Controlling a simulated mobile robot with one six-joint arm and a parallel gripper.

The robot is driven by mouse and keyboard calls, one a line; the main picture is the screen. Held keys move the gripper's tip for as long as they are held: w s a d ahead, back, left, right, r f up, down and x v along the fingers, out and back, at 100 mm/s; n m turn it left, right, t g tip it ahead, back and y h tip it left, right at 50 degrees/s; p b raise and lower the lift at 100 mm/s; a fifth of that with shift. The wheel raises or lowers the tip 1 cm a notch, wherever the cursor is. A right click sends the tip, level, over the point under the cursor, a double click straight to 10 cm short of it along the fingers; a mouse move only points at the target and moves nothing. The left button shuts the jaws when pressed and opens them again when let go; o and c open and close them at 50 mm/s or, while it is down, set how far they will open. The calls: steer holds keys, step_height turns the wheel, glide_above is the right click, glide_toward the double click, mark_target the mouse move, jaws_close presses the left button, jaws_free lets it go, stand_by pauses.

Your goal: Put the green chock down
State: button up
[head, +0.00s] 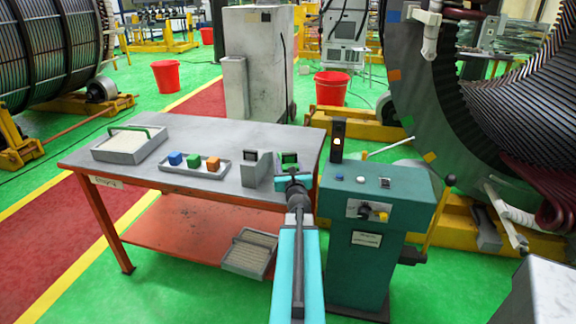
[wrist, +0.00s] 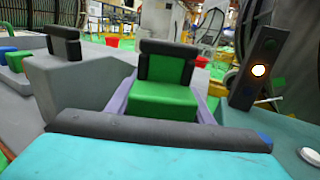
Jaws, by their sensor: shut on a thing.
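My gripper (head: 291,170) is at the right end of the grey table, with its teal palm nearest the camera. It is shut on the green chock (wrist: 162,101), which sits between two grey-purple fingers in the wrist view. A dark piece (wrist: 166,63) stands directly at the far side of the chock; I cannot tell whether they are joined. Just left is a grey block (head: 257,169) with a dark top; it also shows in the wrist view (wrist: 84,85). The chock's underside is hidden, so I cannot tell whether it touches the table.
A small tray (head: 226,176) holds blue, green and orange blocks. A larger grey tray (head: 106,155) with a green handle lies at the table's left. A teal control cabinet (head: 350,265) with a dark lamp post (head: 338,128) stands close on the right.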

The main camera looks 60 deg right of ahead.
steer(key=shift+f, duration=0.1)
stand_by(0.3)
steer(key=o, duration=1.5)
steer(key=shift+b+v, duration=0.3)
steer(key=shift+v, duration=1.35)
steer(key=shift+r+p, duration=0.25)
steer(key=shift+p, duration=0.3)
steer(key=a+p, duration=0.1)
steer(key=p, duration=0.2)
steer(key=shift+s, duration=0.35)
steer(key=p+v, duration=0.2)
steer(key=p, duration=0.2)
steer(key=shift+d+p, duration=0.1)
steer(key=shift+p, duration=0.3)
steer(key=s+a+p, duration=0.1)
steer(key=p, duration=0.2)
steer(key=shift+p, duration=0.3)
